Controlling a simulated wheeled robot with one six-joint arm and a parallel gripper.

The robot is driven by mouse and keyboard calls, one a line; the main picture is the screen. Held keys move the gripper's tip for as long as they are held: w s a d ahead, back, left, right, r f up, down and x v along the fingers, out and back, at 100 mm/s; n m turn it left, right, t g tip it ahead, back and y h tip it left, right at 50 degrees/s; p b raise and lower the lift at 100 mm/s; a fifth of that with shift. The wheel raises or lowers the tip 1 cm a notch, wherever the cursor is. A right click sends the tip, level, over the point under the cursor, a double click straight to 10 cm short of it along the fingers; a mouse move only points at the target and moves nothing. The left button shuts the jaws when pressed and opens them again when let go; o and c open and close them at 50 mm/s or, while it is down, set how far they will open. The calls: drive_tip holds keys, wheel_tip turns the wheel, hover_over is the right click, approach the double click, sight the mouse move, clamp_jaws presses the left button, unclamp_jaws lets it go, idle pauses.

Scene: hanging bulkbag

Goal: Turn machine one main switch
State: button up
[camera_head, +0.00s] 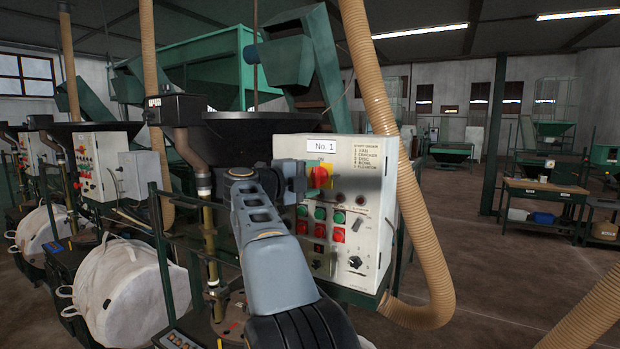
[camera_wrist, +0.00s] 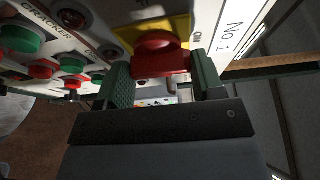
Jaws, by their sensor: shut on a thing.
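The main switch (camera_head: 319,177) is a red handle on a yellow plate, high on the light grey control box (camera_head: 376,185) labelled "No. 1". In the wrist view the red switch handle (camera_wrist: 160,58) lies between the two green finger pads. My gripper (camera_wrist: 163,80) is shut on this handle, one finger on each side. In the head view my gripper (camera_head: 308,180) reaches the box from the left, and its wrist hides part of the panel edge. The handle's exact angle is hard to tell.
Green and red buttons (camera_head: 329,225) and a black knob (camera_head: 355,262) sit below the switch. A beige hose (camera_head: 408,185) hangs close on the right of the box. A dark hopper (camera_head: 260,128) is behind. A second machine's control panel (camera_head: 90,170) stands at left.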

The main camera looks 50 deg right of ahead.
idle(0.3)
drive_tip(key=o, duration=0.6)
drive_tip(key=shift+o, duration=0.2)
drive_tip(key=w+a+b, duration=0.2)
drive_tip(key=a, duration=1.1)
drive_tip(key=shift+a+b, duration=0.35)
